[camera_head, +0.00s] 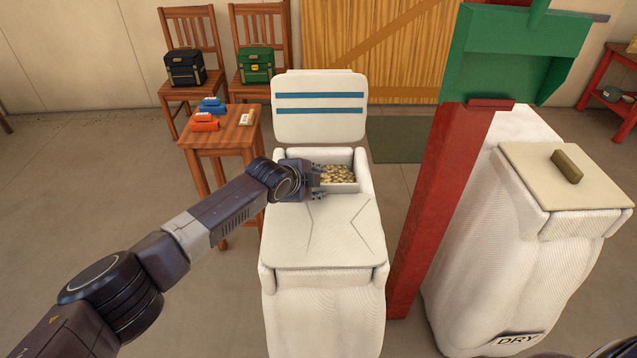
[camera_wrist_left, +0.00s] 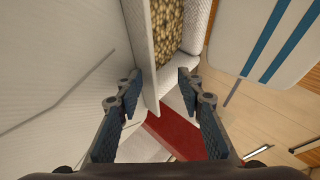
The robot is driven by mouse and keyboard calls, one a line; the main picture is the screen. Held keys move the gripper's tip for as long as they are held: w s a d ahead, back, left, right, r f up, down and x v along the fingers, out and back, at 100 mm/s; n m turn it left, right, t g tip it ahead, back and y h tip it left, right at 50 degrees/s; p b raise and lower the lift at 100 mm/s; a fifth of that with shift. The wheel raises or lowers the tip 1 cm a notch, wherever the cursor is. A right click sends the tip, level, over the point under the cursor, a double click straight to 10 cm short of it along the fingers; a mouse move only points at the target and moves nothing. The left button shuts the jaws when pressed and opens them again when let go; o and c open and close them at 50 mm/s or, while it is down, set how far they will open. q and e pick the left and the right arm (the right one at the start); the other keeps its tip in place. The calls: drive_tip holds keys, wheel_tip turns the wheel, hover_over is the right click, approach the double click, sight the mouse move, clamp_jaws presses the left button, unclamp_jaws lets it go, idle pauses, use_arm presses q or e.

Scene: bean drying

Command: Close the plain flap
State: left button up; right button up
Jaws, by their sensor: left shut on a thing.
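An open white sack (camera_head: 325,315) stands in the middle of the head view. Its plain flap (camera_head: 325,238) is creased, has no stripes and lies over the front part of the mouth. The striped flap (camera_head: 319,122), with two blue bands, stands raised at the back. Beans (camera_head: 338,174) show in the uncovered rear part. My left gripper (camera_head: 319,182) is at the plain flap's far edge. In the left wrist view, the plain flap's thin edge (camera_wrist_left: 141,55) runs between the fingers (camera_wrist_left: 158,82), and they are shut on it. My right gripper is not in view.
A red post (camera_head: 440,190) with a green hopper (camera_head: 515,45) stands right of the sack. Another sack with a lid (camera_head: 520,180) and a "DRY" label is at the right. A small wooden table (camera_head: 215,140) with colored items stands at the left.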

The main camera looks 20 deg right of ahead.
use_arm(q)
drive_tip(key=shift+w+r, duration=0.2)
drive_tip(key=shift+r, duration=0.05)
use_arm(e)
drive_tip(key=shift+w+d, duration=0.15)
use_arm(q)
drive_tip(key=shift+a+r, duration=0.1)
drive_tip(key=shift+a, duration=0.05)
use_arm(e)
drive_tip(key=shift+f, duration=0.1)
use_arm(q)
drive_tip(key=shift+s+a+r, duration=0.35)
drive_tip(key=v, duration=1)
drive_tip(key=shift+s, duration=0.35)
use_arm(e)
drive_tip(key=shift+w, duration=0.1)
use_arm(q)
drive_tip(key=shift+c, duration=0.2)
